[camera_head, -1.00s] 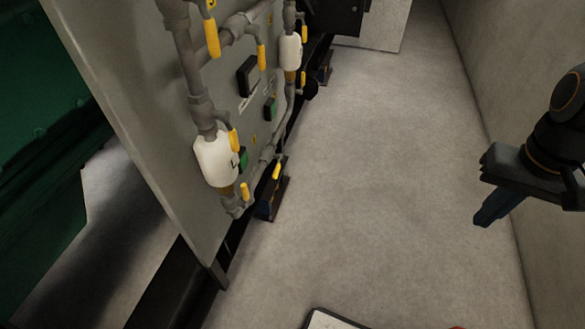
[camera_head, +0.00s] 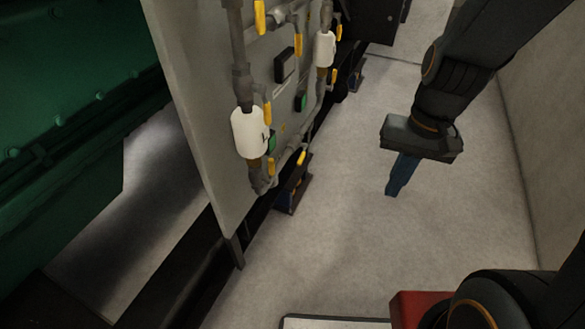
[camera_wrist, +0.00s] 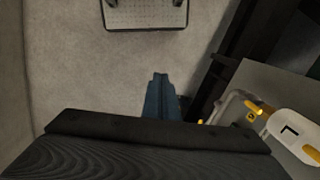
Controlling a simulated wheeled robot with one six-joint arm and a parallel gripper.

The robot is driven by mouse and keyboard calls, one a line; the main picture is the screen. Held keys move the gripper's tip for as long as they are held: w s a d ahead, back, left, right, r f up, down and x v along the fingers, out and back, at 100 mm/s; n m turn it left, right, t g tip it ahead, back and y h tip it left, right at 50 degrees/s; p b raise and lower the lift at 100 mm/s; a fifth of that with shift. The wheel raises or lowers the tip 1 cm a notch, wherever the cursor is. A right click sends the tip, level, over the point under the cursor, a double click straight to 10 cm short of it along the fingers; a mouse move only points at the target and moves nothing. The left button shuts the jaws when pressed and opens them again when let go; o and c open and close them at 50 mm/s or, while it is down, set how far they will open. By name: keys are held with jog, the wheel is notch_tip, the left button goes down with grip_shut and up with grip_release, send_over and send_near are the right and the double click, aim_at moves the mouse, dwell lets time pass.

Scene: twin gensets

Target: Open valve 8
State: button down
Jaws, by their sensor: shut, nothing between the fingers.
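The grey valve panel (camera_head: 215,150) stands left of centre in the head view and carries grey pipes with several yellow valve handles, such as one near the white canister (camera_head: 267,112) and one low on the panel (camera_head: 302,157). No valve number is readable, so I cannot tell which is valve 8. My gripper (camera_head: 393,190) points down over the floor, right of the panel and apart from it. Its blue fingers are shut with nothing between them; they also show in the wrist view (camera_wrist: 160,92). There, yellow handles (camera_wrist: 254,112) and a white canister (camera_wrist: 296,134) show at the right.
A white canister (camera_head: 247,132) and another farther back (camera_head: 324,48) stick out from the panel. Green machinery (camera_head: 70,80) is at the left. A wall (camera_head: 550,120) bounds the right side.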

aim_at(302, 155)
jog(key=w+a+f+m+g+y+b, duration=0.1)
jog(key=w+a+f+m+y+b, duration=0.4)
jog(key=f, duration=0.5)
jog(key=w+a+f+m+t+y+b, duration=0.2)
jog(key=w+f+m+t+b, duration=0.15)
jog(key=w+f+m, duration=0.6)
jog(key=w+a+f+m+t+y+b, duration=0.3)
jog(key=w+f, duration=0.4)
jog(key=w, duration=0.6)
jog(key=w+a+m, duration=0.1)
jog(key=w+a, duration=0.2)
jog(key=a, duration=0.4)
jog(key=shift+w+f+h, duration=0.3)
jog(key=shift+w+f, duration=0.05)
jog(key=shift+f, duration=0.05)
jog(key=shift+a+r, duration=0.1)
jog(key=shift+a+r, duration=0.1)
jog(key=shift+r, duration=0.7)
